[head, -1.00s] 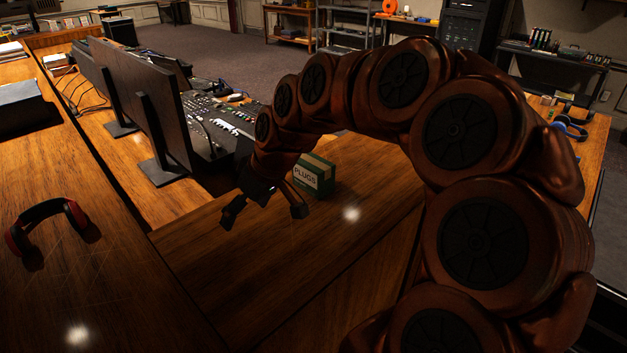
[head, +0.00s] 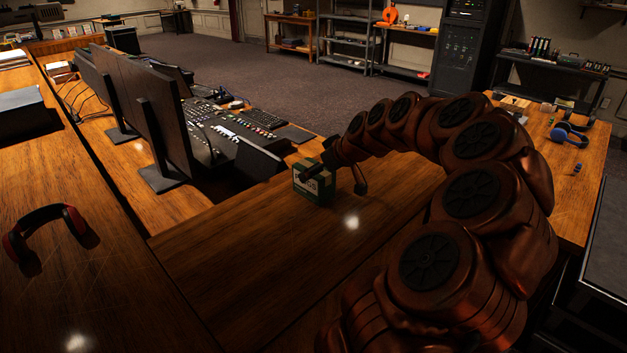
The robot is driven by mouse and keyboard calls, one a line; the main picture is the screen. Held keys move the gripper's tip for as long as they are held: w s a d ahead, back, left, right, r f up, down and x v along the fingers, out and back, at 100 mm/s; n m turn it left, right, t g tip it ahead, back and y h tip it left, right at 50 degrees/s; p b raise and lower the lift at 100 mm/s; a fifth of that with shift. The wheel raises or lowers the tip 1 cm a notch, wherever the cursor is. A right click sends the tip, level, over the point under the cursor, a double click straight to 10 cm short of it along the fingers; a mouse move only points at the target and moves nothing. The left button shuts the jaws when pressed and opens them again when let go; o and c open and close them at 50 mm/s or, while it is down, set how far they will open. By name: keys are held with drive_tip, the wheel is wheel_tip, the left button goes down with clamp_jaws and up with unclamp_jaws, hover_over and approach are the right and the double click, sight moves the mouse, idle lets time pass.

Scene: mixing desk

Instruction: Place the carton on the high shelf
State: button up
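The carton (head: 313,188) is a small green and tan box with white lettering, partly covered by my gripper. It stands upright on the wooden desk, right of the monitors. My gripper (head: 334,182) is at the carton, its dark fingers spread apart, one across the carton's front and the other to its right. I cannot tell whether the fingers touch the carton. A grey open shelf unit (head: 349,41) stands across the room against the far wall; I cannot tell whether it is the high shelf.
Two black monitors (head: 150,112) and a mixing console (head: 225,135) stand left of the carton. Red and black headphones (head: 76,222) lie at the left, blue headphones (head: 568,138) at the right. The wooden desk (head: 250,270) is bare in front of the carton.

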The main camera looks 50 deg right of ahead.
drive_tip(key=shift+w+d+f+p, duration=0.1)
drive_tip(key=shift+w+f+p, duration=0.3)
drive_tip(key=shift+w, duration=0.2)
drive_tip(key=shift+p+x, duration=0.7)
drive_tip(key=shift+x, duration=1.05)
drive_tip(key=c, duration=1.6)
drive_tip(key=shift+r+b, duration=0.45)
drive_tip(key=shift+r, duration=0.05)
clamp_jaws()
drive_tip(key=shift+s+d+r+b, duration=0.1)
drive_tip(key=shift+s+r+b, duration=0.1)
drive_tip(key=shift+r+b, duration=0.3)
drive_tip(key=shift+s+d+r+b, duration=0.1)
drive_tip(key=shift+s+r+b, duration=0.15)
drive_tip(key=shift+r, duration=0.5)
drive_tip(key=s+d+r+b, duration=0.1)
drive_tip(key=s+d+b, duration=0.3)
drive_tip(key=s, duration=1)
drive_tip(key=shift+d+r, duration=0.35)
drive_tip(key=shift+d, duration=0.3)
